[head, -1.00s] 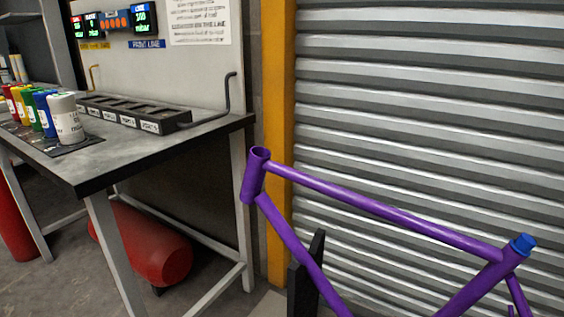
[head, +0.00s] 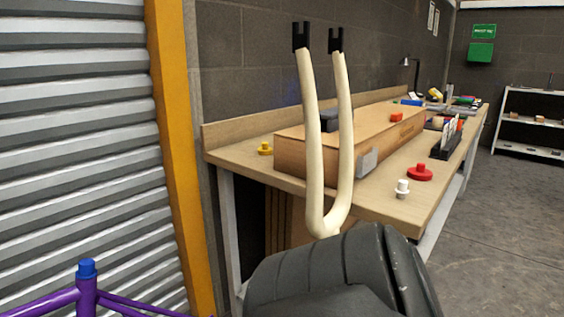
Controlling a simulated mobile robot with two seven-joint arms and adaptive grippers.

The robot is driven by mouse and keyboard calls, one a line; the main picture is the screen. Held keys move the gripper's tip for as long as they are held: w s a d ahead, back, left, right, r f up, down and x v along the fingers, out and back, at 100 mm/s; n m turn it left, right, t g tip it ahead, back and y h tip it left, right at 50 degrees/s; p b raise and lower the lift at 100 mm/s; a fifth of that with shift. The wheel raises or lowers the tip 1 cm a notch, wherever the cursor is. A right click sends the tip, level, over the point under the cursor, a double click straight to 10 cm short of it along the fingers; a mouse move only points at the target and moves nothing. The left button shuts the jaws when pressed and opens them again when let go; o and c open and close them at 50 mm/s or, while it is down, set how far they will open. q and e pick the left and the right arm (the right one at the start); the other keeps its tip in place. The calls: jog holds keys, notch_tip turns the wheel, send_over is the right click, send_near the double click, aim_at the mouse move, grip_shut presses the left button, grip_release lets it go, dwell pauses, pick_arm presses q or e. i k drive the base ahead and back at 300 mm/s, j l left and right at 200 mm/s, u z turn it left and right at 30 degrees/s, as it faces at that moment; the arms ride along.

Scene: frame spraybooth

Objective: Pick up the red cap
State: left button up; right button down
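A red cap (head: 419,173), a flat round disc with a small raised knob, sits on the wooden bench top near its front edge, right of centre in the head view. A white cap-like piece (head: 402,188) stands just to its front left. A yellow one (head: 265,148) lies at the bench's left end. A smaller red piece (head: 396,117) sits on the long box. Neither of my grippers is in view.
The wooden bench (head: 230,152) carries a long cardboard box (head: 375,135). A cream fork (head: 345,150) and a large dark grey rounded form (head: 330,275) stand in front. The purple frame (head: 86,296) is lower left. The floor (head: 500,220) at right is clear.

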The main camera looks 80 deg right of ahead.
aim_at(419, 173)
jog(key=z, duration=3.35)
jog(key=k+j, duration=0.05)
jog(key=j, duration=0.05)
